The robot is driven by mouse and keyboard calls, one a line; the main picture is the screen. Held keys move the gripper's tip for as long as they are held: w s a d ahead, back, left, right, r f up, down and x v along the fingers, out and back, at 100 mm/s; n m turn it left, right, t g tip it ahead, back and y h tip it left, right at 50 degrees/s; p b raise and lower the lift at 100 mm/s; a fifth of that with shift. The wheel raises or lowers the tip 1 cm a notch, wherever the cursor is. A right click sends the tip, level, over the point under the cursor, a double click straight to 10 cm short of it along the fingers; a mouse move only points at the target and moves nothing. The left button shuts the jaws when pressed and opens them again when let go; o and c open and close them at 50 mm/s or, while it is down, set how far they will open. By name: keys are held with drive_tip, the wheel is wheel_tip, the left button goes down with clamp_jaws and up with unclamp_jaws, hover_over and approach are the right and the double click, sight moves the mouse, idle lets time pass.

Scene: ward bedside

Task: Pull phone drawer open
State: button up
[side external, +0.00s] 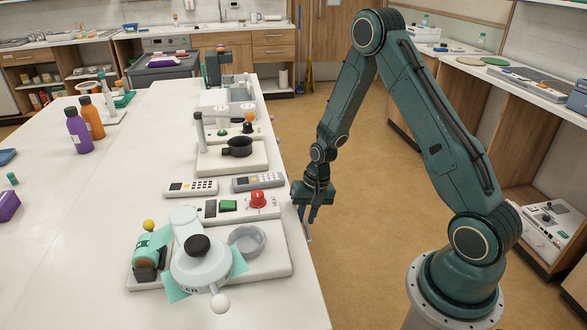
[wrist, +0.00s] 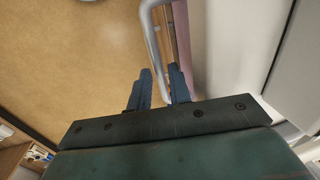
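My gripper (side external: 312,214) points down beside the right edge of the white counter. In the wrist view, the two dark blue fingers of my gripper (wrist: 161,74) are apart, with a grey bar handle (wrist: 152,35) running into the space between them. I cannot tell whether either finger touches the bar. A narrow pinkish-brown face (wrist: 183,45) beside the bar may be the drawer front. The drawer is mostly hidden in the side view, so how far it is open cannot be told.
The counter (side external: 100,225) carries two handsets, a grey one (side external: 258,182) and a white one (side external: 190,188), near my gripper. A red-knobbed unit (side external: 258,198) and a white machine (side external: 200,265) stand closer to the camera. Bare floor (side external: 365,235) lies right of the counter.

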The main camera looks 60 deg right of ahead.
clamp_jaws()
drive_tip(key=s+d, duration=1.5)
idle(0.4)
unclamp_jaws()
wheel_tip(320, 180, up, 14)
drive_tip(key=s+d, duration=0.2)
drive_tip(key=shift+f, duration=0.2)
idle(0.7)
